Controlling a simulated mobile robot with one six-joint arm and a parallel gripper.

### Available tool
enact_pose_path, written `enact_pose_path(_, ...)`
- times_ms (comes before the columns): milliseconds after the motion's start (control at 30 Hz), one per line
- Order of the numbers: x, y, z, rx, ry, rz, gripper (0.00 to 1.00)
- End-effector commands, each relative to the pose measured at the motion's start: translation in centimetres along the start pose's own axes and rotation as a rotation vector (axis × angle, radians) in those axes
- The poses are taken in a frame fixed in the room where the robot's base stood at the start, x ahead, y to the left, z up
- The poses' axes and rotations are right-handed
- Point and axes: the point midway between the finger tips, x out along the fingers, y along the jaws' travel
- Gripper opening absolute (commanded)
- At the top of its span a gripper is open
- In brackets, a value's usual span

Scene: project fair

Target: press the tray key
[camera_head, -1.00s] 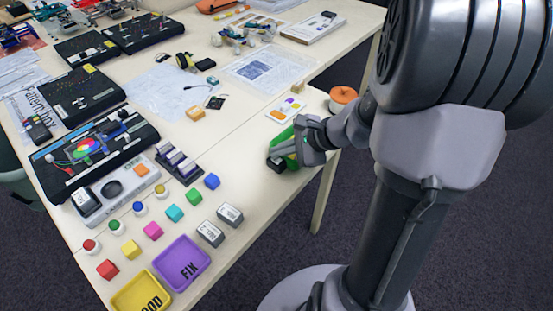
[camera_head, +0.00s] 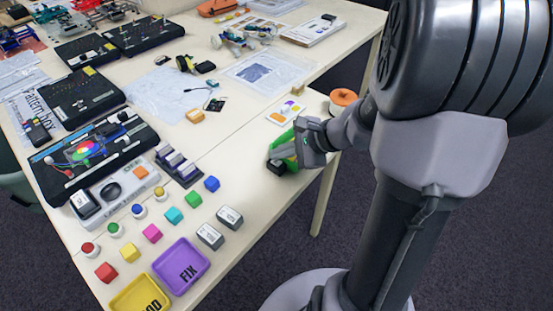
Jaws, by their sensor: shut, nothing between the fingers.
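My gripper (camera_head: 295,152) is shut and empty. It is over a green tray (camera_head: 272,152) near the right edge of the table, and its wrist and fingers hide much of that tray. A small black block (camera_head: 277,167) shows at the tray's near side, just below the fingertips. I cannot tell whether the fingers touch it. A dark unit with several pale-topped keys (camera_head: 178,165) stands left of the gripper. No label reading tray can be made out, so I cannot tell which key is the tray key.
A purple FIX tray (camera_head: 181,265) and a yellow tray (camera_head: 138,296) lie at the near edge. Several coloured cubes, round buttons and two grey labelled blocks (camera_head: 210,236) stand behind them. An orange-topped pot (camera_head: 342,97) is beside my arm.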

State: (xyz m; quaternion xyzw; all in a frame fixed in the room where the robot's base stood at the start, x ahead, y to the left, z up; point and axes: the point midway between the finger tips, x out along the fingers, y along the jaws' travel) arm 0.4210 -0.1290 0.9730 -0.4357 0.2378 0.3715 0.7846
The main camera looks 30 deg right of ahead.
Motion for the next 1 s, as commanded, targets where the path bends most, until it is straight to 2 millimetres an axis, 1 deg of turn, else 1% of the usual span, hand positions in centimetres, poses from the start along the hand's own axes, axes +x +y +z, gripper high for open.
enact_pose_path(33, -0.4, -0.3, 0.3, -0.001, 0.000, -0.001, 0.00)
enact_pose_path(267, -0.3, -0.2, 0.2, 0.000, 0.000, 0.000, 0.00)
enact_pose_path(367, -0.6, -0.5, 0.4, 0.000, 0.000, -0.001, 0.00)
enact_pose_path(700, -3.9, -2.9, 2.9, -0.001, 0.000, -0.001, 0.00)
enact_pose_path(800, -4.7, -3.4, 3.4, 0.001, 0.000, -0.001, 0.00)
enact_pose_path(1000, -4.5, -3.3, 3.3, 0.001, 0.000, 0.000, 0.00)
